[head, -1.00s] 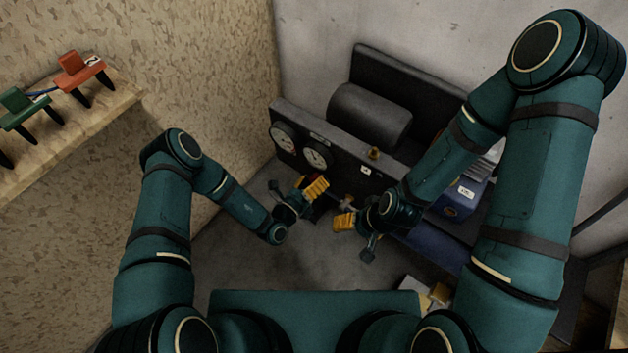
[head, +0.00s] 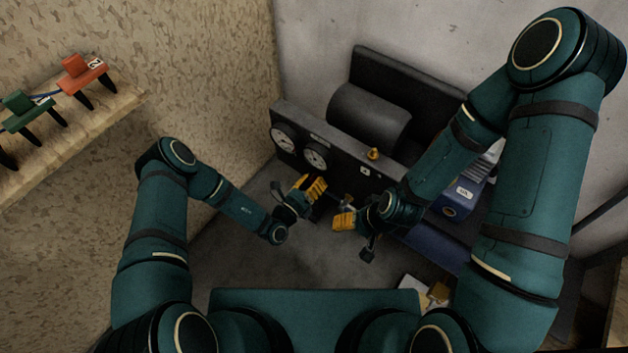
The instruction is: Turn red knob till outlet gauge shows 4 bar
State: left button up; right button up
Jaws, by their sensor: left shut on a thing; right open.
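A dark panel (head: 345,160) carries two round white gauges, a left one (head: 284,137) and a right one (head: 316,158). Their needles are too small to read, and I cannot tell which is the outlet gauge. My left gripper (head: 318,187), with yellow fingers, is at the panel's front below the right gauge. It is shut on the red knob, which the fingers hide. My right gripper (head: 344,221) is open and empty, lower and to the right, near a small brass-coloured fitting (head: 347,201) in front of the panel.
A dark cylinder (head: 368,117) lies behind the panel, with a brass piece (head: 374,153) on the panel's top. A blue box (head: 459,199) stands right, close to my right arm. A wooden shelf (head: 75,125) with red and green clamps is at left.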

pick_arm(q)
jog(key=o, duration=1.2)
jog(key=v, duration=1.2)
